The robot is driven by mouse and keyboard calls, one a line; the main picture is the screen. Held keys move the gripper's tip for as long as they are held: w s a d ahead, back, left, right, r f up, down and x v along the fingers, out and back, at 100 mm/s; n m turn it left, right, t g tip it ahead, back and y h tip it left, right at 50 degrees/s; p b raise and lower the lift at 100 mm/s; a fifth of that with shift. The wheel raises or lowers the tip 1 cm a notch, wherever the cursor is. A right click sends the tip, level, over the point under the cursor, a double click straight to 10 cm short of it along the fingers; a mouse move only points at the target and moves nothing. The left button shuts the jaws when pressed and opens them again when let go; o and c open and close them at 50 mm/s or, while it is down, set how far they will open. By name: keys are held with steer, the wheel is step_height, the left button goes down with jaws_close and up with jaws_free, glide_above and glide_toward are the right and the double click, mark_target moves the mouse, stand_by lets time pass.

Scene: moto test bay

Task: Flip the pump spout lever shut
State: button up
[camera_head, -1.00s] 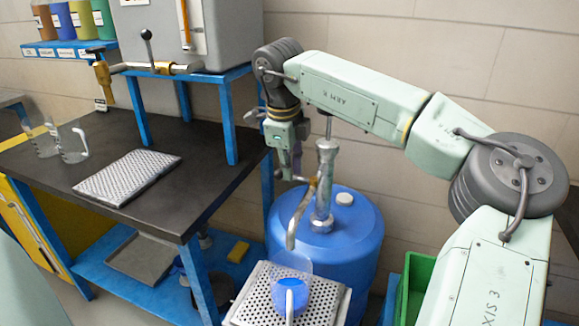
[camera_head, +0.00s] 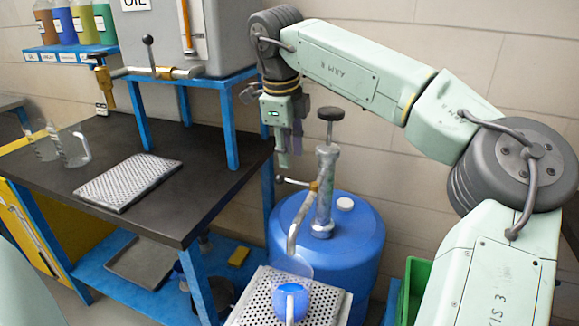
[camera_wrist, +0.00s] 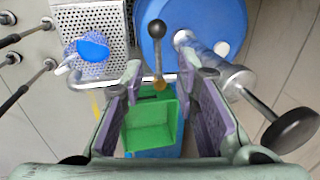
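The pump spout (camera_head: 297,225) angles down from the pump column (camera_head: 323,195) on the blue drum (camera_head: 350,225). Its lever (camera_head: 292,181) is a thin rod with a dark knob, reaching left from the brass valve (camera_head: 314,187). In the wrist view the lever (camera_wrist: 157,58) lies crosswise to the spout pipe (camera_wrist: 100,84), its black knob (camera_wrist: 157,30) at the far end. My gripper (camera_head: 284,162) is just above the lever, apart from it in the head view. In the wrist view my gripper (camera_wrist: 160,72) is open, its fingers either side of the lever, with nothing held.
A clear jug with blue liquid (camera_head: 290,298) stands under the spout on a perforated stand (camera_head: 333,305). The pump's T-handle (camera_head: 331,114) rises right of my gripper. A dark workbench (camera_head: 120,215) is at left. A green bin (camera_head: 414,285) stands right of the drum.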

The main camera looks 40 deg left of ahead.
steer(key=r, duration=0.3)
steer(key=s+r, duration=0.1)
steer(key=r, duration=0.1)
steer(key=shift+s+d+r, duration=0.1)
steer(key=shift+r, duration=0.3)
steer(key=shift+f, duration=0.1)
